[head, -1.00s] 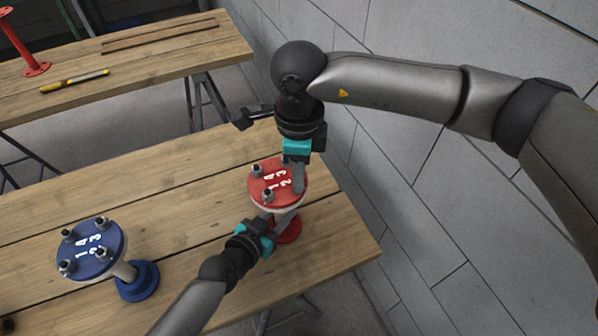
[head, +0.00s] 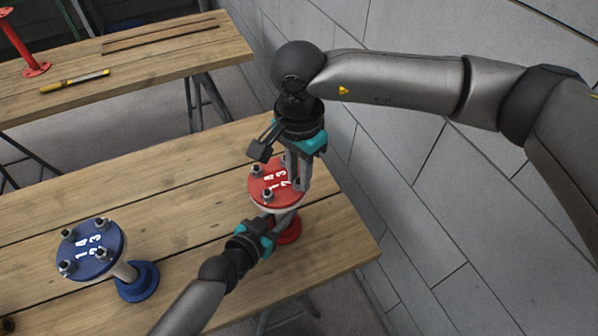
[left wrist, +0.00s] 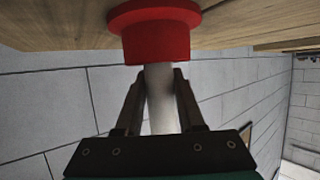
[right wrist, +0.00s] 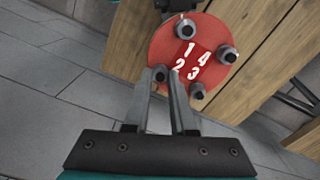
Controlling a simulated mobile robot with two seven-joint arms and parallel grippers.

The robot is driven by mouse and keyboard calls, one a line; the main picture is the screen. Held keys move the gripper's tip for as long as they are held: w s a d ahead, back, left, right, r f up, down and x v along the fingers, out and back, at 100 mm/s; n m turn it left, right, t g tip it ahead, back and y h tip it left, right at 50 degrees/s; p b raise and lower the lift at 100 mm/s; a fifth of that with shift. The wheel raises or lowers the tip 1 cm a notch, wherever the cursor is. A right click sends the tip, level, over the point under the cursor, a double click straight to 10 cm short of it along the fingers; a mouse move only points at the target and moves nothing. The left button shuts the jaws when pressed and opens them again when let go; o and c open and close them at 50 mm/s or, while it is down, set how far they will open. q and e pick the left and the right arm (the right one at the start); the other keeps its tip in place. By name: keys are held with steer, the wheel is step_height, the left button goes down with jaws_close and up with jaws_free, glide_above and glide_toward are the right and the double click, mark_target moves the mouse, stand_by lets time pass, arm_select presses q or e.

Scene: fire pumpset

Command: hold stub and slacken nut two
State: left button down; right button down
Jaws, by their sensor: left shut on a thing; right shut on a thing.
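The red stub stands on the near bench, with a round red top flange (head: 268,184) numbered 1 to 4, a pale pipe (left wrist: 160,95) and a red base (head: 290,230). My left gripper (head: 274,229) is shut on the pipe, between flange and base; the left wrist view shows a finger on each side. My right gripper (head: 297,182) comes down from above onto the flange's edge. In the right wrist view its fingertips are shut around nut two (right wrist: 160,73), beside the painted 2. The other nuts (right wrist: 228,55) stand free.
A blue stub (head: 90,248) with a similar numbered flange stands to the left on the same bench (head: 180,215). A grey block wall (head: 430,190) is close on the right. The back bench (head: 150,65) holds a yellow tool (head: 75,82) and a red post (head: 35,68).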

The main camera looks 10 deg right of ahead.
steer(key=shift+n, duration=0.9)
arm_select(q)
steer(key=shift+f, duration=0.1)
arm_select(e)
steer(key=c, duration=0.7)
jaws_free()
steer(key=shift+c, duration=0.2)
step_height(320, 180, up, 12)
arm_select(q)
steer(key=shift+c, duration=2.2)
jaws_free()
